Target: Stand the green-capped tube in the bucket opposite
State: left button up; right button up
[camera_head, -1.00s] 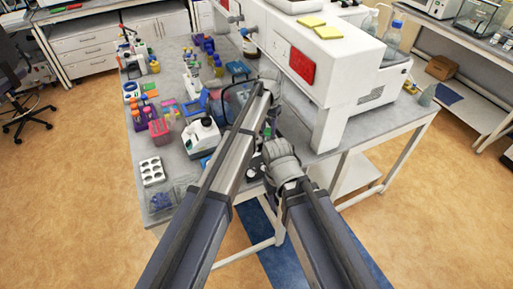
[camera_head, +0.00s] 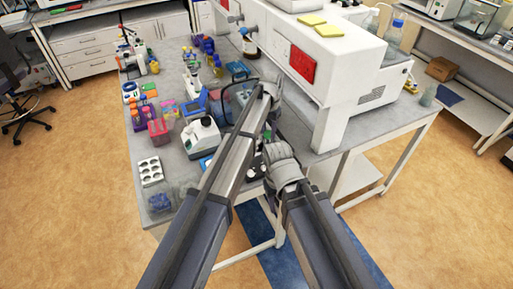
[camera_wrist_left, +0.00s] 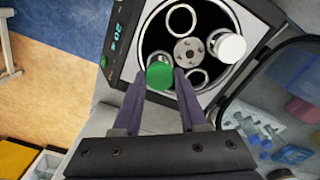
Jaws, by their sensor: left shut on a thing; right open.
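In the left wrist view, my left gripper (camera_wrist_left: 160,88) is shut on the green-capped tube (camera_wrist_left: 159,75). Only its round green cap shows, between the fingertips; the tube body is hidden below. The cap is over the rotor (camera_wrist_left: 190,52) of the open centrifuge, on the side across from a white-capped tube (camera_wrist_left: 230,47) in its bucket. The bucket under the green cap is covered, so I cannot tell how deep the tube sits. Two other ring-shaped buckets (camera_wrist_left: 182,20) look empty. In the head view my arms hide most of both grippers; the right one is lower and open.
The centrifuge panel has a lit display and a green button (camera_wrist_left: 103,61). A clear lid stands open at right. In the head view, a white muffin-like block (camera_head: 151,171), a pink rack (camera_head: 158,131) and a white device (camera_head: 201,136) stand left of my arms.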

pick_arm(q)
jog(key=shift+f+b, duration=0.45)
jog(key=shift+f, duration=0.1)
jog(key=o, duration=1.1)
notch_tip(320, 180, up, 8)
jog(key=p, duration=0.8)
jog(key=shift+s+f, duration=0.25)
jog(key=shift+s, duration=0.05)
jog(key=s+a+f+n+b, duration=0.1)
jog(key=s+a+f+b, duration=0.2)
jog(key=s, duration=0.7)
jog(key=s+a+f+n+b, duration=0.1)
jog(key=s+f+b, duration=0.3)
jog(key=s, duration=0.7)
jog(key=s+a+f+y+b, duration=0.1)
jog(key=s+a+f+b, duration=0.3)
jog(key=s, duration=0.6)
jog(key=shift+s+a+f+n+b, duration=0.2)
jog(key=shift+s+a+n+b, duration=0.1)
jog(key=shift+n+b, duration=0.15)
